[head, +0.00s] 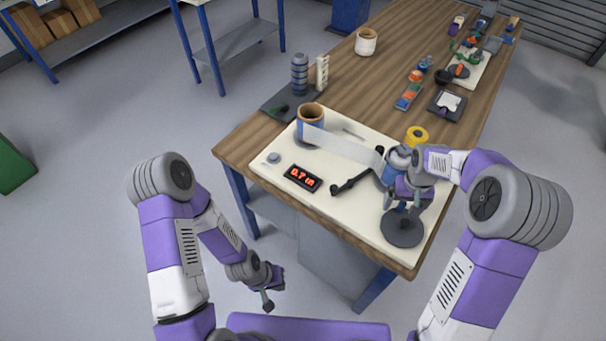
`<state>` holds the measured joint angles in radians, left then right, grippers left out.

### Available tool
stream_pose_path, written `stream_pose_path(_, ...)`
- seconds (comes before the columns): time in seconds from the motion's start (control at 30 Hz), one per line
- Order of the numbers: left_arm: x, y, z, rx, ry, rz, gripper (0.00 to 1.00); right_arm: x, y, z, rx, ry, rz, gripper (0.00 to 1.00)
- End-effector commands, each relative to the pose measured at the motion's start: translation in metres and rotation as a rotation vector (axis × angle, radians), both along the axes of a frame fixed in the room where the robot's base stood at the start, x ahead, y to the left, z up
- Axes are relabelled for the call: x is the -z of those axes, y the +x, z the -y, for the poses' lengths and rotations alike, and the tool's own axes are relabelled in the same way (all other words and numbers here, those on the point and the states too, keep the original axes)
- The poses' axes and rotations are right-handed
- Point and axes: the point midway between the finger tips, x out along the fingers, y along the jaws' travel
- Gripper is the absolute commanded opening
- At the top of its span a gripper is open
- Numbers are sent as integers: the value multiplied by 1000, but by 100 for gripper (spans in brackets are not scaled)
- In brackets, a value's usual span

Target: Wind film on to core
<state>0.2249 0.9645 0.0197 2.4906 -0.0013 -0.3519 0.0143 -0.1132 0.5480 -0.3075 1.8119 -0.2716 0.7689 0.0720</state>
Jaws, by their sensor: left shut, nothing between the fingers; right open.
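A pale film strip (345,147) runs across a cream board (290,151) on the wooden table. Its left end meets an upright brown-rimmed core (311,113) with a blue side. Its right end reaches a blue-grey roller (397,157), partly hidden by my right arm. A black crank-like bar (357,170) lies before the strip. A dark grey disc (402,232) sits at the board's front right. My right gripper (405,209) is open just above this disc; contact is unclear. My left gripper (268,302) is shut and empty, low in front of the table.
A black display (303,178) with red digits and a small grey knob (273,157) sit on the board. A yellow ring (417,136) is behind the roller. Stacked grey rings (299,74) and a white cup (366,41) stand farther back. Several small parts crowd the far right.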

Motion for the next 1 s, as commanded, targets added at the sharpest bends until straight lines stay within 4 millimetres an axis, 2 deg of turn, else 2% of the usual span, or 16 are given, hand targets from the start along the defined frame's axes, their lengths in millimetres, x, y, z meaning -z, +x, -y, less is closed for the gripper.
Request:
stream_pose_path(0.03,-7,0,0,0,0,0,0,-8,0,0,0,0,1,96)
stream_pose_path(0.6,-43,0,0,0,0,0,0,-53,0,0,-1,0,0,96)
stream_pose_path(1.0,-45,0,0,0,0,0,0,-56,0,0,-1,0,0,96)
